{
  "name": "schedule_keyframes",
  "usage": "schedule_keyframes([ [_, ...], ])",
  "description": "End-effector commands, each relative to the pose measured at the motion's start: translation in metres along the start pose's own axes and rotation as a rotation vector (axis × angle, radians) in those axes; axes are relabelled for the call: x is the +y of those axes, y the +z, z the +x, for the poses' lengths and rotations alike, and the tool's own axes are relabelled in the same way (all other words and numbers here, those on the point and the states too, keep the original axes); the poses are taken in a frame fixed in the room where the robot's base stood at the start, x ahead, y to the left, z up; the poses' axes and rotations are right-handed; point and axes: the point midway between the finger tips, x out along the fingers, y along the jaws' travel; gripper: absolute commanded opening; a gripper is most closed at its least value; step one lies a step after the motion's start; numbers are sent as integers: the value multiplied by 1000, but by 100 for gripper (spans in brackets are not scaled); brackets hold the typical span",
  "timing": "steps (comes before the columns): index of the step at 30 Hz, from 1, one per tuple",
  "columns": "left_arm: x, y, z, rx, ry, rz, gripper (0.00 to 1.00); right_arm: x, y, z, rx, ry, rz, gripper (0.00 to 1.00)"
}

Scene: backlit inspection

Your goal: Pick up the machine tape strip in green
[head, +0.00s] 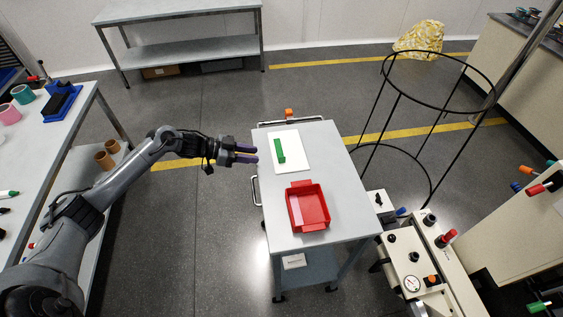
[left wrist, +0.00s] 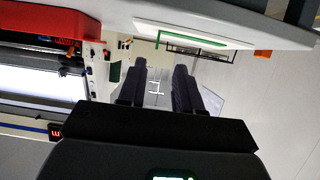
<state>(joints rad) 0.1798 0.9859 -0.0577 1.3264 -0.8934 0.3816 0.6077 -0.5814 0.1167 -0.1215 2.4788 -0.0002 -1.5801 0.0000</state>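The green tape strip (head: 280,150) lies on a white panel (head: 298,153) on top of the grey cart (head: 277,211). In the left wrist view the green strip (left wrist: 190,42) shows near the top, on the white panel (left wrist: 150,27). My left gripper (head: 255,154) is just left of the cart's edge, pointing right toward the strip but apart from it. Its two dark fingers are spread with nothing between them, as the left wrist view also shows (left wrist: 160,70). My right gripper is not in view.
A red tray (head: 326,212) with a pale pink strip (head: 297,211) in it sits at the cart's near end. An orange item (head: 289,114) is at the cart's far edge. A black wire frame (head: 399,95) and a control console (head: 410,250) stand to the right. A workbench (head: 40,150) is at left.

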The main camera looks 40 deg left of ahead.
Motion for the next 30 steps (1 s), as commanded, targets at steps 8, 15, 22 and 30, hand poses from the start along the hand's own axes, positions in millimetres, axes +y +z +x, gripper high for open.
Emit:
schedule_keyframes([
  [8,-3,-4,33,15,-3,11,34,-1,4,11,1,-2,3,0],
  [15,-2,-4,57,14,-3,9,34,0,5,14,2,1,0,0],
  [22,0,-5,71,14,-2,9,34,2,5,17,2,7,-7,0],
  [30,3,-8,104,14,-3,9,34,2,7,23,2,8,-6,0],
])
